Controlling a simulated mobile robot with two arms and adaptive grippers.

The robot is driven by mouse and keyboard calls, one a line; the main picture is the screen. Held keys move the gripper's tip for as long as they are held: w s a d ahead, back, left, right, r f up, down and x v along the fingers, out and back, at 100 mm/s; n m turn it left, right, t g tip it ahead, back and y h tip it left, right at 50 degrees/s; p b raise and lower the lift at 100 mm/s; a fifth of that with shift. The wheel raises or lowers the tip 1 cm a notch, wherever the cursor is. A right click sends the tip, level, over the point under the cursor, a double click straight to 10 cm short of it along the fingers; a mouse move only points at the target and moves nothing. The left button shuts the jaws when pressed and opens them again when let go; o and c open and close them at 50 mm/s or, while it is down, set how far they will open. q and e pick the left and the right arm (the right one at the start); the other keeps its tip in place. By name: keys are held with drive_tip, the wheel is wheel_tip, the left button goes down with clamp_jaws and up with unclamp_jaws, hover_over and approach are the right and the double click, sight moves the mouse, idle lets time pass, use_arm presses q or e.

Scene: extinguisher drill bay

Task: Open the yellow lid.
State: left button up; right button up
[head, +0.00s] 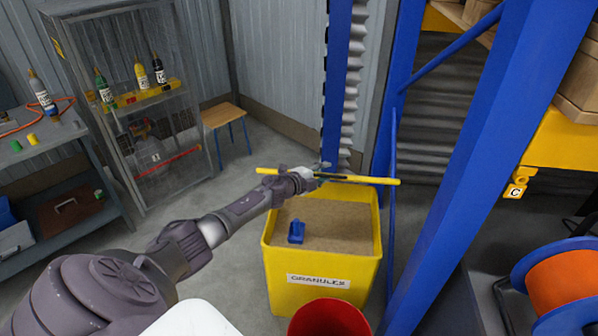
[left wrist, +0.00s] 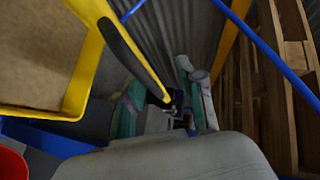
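The yellow bin (head: 322,268), labelled GRANULES, stands on the floor with its top uncovered. Tan granules and a blue scoop (head: 297,231) show inside. The yellow lid (head: 384,181) stands raised at the bin's back and shows nearly edge-on, as a thin bar with a dark strip. In the left wrist view the lid's edge (left wrist: 104,22) carries a black strip that runs down towards the fingers. My left gripper (head: 318,171) is at the lid's edge; its fingers look apart in the left wrist view (left wrist: 168,103). Contact is unclear. My right gripper is out of view.
Blue rack posts (head: 478,170) rise close to the bin's right. A red bucket (head: 330,318) stands in front of the bin. A wire cage (head: 145,120) with bottles and a small stool (head: 222,115) are at the left. Floor left of the bin is clear.

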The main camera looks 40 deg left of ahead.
use_arm(q)
drive_tip(key=r+p+v, duration=0.2)
drive_tip(key=p+v, duration=0.7)
drive_tip(key=v, duration=0.5)
drive_tip(key=shift+w+a+r, duration=0.3)
drive_tip(key=shift+w+r, duration=0.05)
drive_tip(key=shift+w, duration=0.05)
idle(0.4)
idle(0.5)
